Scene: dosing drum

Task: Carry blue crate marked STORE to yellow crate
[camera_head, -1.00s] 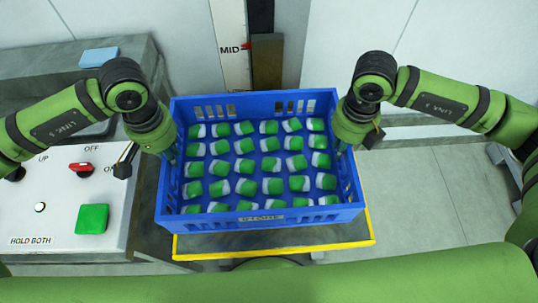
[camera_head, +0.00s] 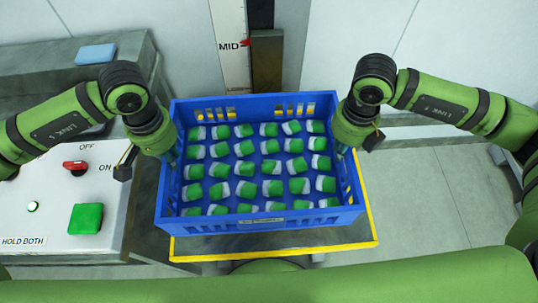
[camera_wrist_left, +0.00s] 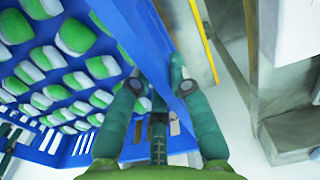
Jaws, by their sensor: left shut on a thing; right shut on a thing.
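The blue crate (camera_head: 300,222) hangs or rests level between my arms in the head view, with several rows of green-and-white items inside. Its front label is too blurred to read now. My left gripper (camera_head: 170,156) is shut on its left wall and my right gripper (camera_head: 345,150) on its right wall. In the left wrist view, the fingers of my left gripper (camera_wrist_left: 161,88) straddle the blue crate's wall (camera_wrist_left: 138,38). A yellow-rimmed platform (camera_head: 285,248) lies beneath the crate; I cannot tell whether they touch. No yellow crate shows.
At left, a white control panel (camera_head: 55,215) has a red switch (camera_head: 75,166) and a green button (camera_head: 85,219). Behind the crate stands a post with a scale marked MID (camera_head: 229,46). A blue block (camera_head: 95,54) lies on a grey surface. Floor at right is clear.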

